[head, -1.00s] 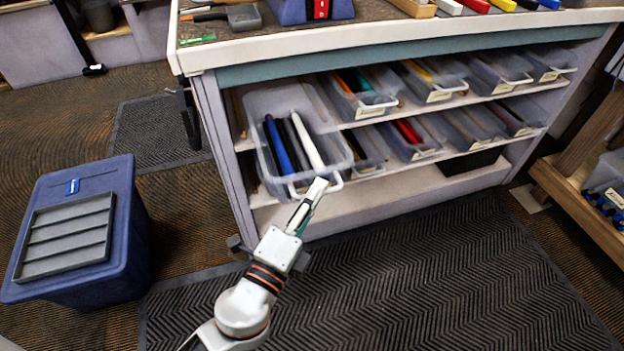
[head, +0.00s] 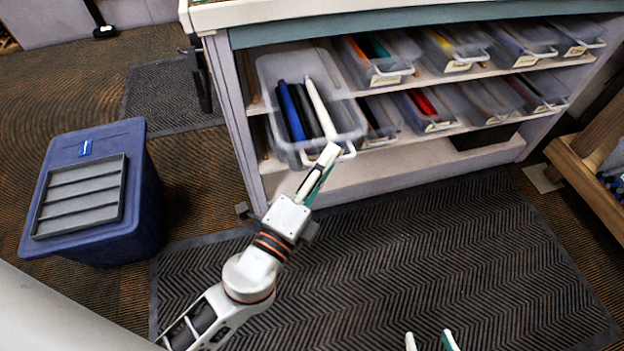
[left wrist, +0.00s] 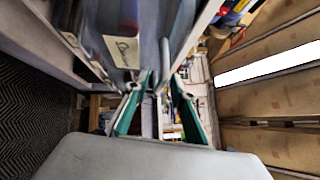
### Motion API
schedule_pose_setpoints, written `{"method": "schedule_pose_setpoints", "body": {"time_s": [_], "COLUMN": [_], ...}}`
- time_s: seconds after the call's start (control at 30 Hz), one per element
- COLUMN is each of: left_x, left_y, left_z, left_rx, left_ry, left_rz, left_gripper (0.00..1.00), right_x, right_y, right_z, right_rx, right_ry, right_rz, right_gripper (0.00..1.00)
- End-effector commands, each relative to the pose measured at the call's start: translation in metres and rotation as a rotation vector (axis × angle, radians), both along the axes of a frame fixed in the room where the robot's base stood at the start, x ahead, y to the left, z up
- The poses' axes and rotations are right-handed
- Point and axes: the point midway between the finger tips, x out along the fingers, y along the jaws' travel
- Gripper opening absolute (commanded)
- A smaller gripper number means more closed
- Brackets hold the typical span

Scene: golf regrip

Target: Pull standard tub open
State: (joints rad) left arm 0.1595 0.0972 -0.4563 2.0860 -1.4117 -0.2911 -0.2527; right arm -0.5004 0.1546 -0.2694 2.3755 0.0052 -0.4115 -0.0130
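In the left wrist view, the green-padded fingers of my left gripper (left wrist: 160,82) close in from both sides on a narrow upright bar, which looks like the handle. The contact itself is partly hidden. My right gripper (head: 430,341) shows at the bottom edge with its fingertips apart and empty.
Other clear tubs (head: 430,112) fill two shelves to the right. A blue lidded bin (head: 60,190) stands on the floor at left. A wooden rack (head: 588,185) is at far right. The ribbed dark mat (head: 420,240) before the shelving is clear.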

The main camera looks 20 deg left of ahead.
Motion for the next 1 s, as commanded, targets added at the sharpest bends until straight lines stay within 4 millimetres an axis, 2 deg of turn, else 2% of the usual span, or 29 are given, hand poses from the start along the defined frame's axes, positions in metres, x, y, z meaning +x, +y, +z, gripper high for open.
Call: {"method": "schedule_pose_setpoints", "body": {"time_s": [0.17,0.4,0.6,0.77,1.0], "left_x": [-0.022,-0.07,-0.099,-0.11,-0.112], "left_y": [0.004,0.013,0.02,0.022,0.023], "left_z": [-0.004,-0.011,-0.015,-0.016,-0.016], "left_rx": [0.001,0.005,0.003,0.0,-0.001], "left_ry": [0.004,0.003,0.003,0.001,0.0], "left_rz": [0.0,-0.005,-0.002,-0.001,0.0], "left_gripper": [0.24,0.24,0.24,0.24,0.24], "right_x": [0.001,0.002,0.002,0.002,0.002], "right_y": [0.001,0.001,0.001,0.001,0.001], "right_z": [0.001,0.002,0.002,0.002,0.002], "right_rx": [0.002,0.002,0.003,0.003,0.003], "right_ry": [-0.003,-0.003,-0.004,-0.004,-0.004], "right_rz": [0.0,0.0,0.0,0.0,0.0], "right_gripper": [0.4,0.4,0.4,0.4,0.4]}}
